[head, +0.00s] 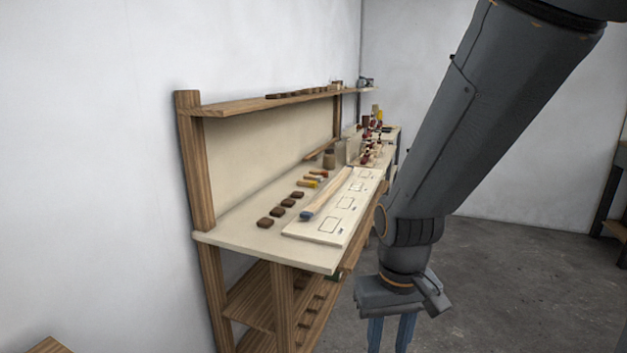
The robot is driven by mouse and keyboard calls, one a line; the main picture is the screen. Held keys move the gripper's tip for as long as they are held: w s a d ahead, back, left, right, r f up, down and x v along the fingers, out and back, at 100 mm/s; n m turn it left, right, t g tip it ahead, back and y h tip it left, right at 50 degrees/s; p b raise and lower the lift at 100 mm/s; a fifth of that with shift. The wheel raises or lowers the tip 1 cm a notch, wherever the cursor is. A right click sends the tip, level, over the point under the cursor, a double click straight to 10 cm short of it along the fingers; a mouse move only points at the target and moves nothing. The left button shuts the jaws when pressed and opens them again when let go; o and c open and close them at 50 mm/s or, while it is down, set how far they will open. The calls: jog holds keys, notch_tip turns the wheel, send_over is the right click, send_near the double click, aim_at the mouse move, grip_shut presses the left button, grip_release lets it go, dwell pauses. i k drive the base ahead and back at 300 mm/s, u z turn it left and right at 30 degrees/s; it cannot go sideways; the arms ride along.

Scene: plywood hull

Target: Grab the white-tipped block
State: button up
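I cannot pick out a white-tipped block for certain. Small blocks or handles with coloured ends, one yellow (308,183) and one red (320,173), lie on the workbench (225,234), too small to tell a white tip. Several dark brown blocks (276,212) lie in a row nearer the bench's front end. My gripper (391,338) points down at the bottom of the head view, right of the bench and over the floor. Its two blue fingers are apart with nothing visible between them; their tips are cut off by the frame edge.
A pale board (327,228) with drawn rectangles lies along the bench's right edge, with a blue-ended wooden bar (330,193) on it. A jar (329,158) and clustered small items stand farther back. An upper shelf (240,103) overhangs the bench. Floor (480,290) at right is clear.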

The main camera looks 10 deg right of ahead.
aim_at(307, 176)
jog(key=z, duration=1.25)
jog(key=i, duration=4.35)
jog(key=u, duration=3.8)
jog(key=i, duration=0.25)
jog(key=z, duration=0.15)
